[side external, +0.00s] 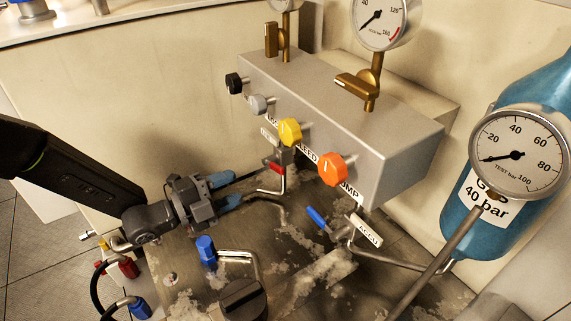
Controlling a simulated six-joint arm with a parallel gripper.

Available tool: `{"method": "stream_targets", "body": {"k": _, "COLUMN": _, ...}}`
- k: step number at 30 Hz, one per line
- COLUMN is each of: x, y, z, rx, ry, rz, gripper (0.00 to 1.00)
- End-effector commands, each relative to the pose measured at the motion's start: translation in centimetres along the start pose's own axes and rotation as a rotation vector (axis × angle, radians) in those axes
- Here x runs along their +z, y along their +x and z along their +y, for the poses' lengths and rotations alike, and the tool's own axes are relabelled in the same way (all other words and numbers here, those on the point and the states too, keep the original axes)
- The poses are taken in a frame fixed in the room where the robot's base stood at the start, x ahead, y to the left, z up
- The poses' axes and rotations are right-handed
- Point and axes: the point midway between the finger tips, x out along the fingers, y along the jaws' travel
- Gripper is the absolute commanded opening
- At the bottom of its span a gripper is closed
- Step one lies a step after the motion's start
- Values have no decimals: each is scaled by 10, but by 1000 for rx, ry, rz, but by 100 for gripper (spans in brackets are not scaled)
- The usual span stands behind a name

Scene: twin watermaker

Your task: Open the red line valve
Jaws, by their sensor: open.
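A small red-handled lever (275,168) sits on a bent metal pipe below the front of the grey manifold block (345,125). I take it for the red line valve; its exact setting is hard to tell. My gripper (228,190) reaches in from the left, with its two blue-tipped fingers apart and nothing seen between them. The fingertips point right, toward the red lever, and appear a short way to its left. A thin dark piece runs between the upper fingertip and the lever; I cannot tell what it belongs to.
A blue-handled lever (318,217) is to the right, and a blue knob (206,251) stands below my gripper. A black knob (242,299) is at the bottom. Yellow (290,132) and orange (331,169) knobs stick out above. A blue cylinder (470,215) stands right.

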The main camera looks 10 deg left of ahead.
Motion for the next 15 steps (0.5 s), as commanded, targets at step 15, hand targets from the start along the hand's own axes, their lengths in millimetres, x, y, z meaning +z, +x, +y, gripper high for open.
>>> {"method": "stream_targets", "body": {"k": 15, "x": -1, "y": 79, "z": 1, "rx": -4, "ry": 3, "rz": 6, "gripper": 45}}
